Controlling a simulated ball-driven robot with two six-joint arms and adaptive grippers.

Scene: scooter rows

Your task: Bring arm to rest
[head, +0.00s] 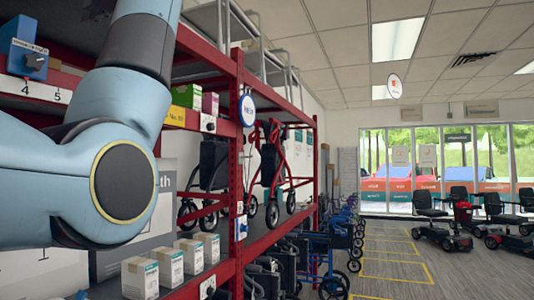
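My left arm, pale blue with a dark grey joint, fills the left of the head view close to the camera, in front of the red shelf rack (240,160). Its gripper is outside the picture. My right arm and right gripper do not show at all. Whether either gripper holds anything cannot be seen.
The rack stands close on the left, bearing small white boxes (169,265) and walkers (272,165). Several walkers (335,250) line its foot. Mobility scooters (445,222) stand at the right by the windows. The grey floor with yellow lines (395,262) is clear between.

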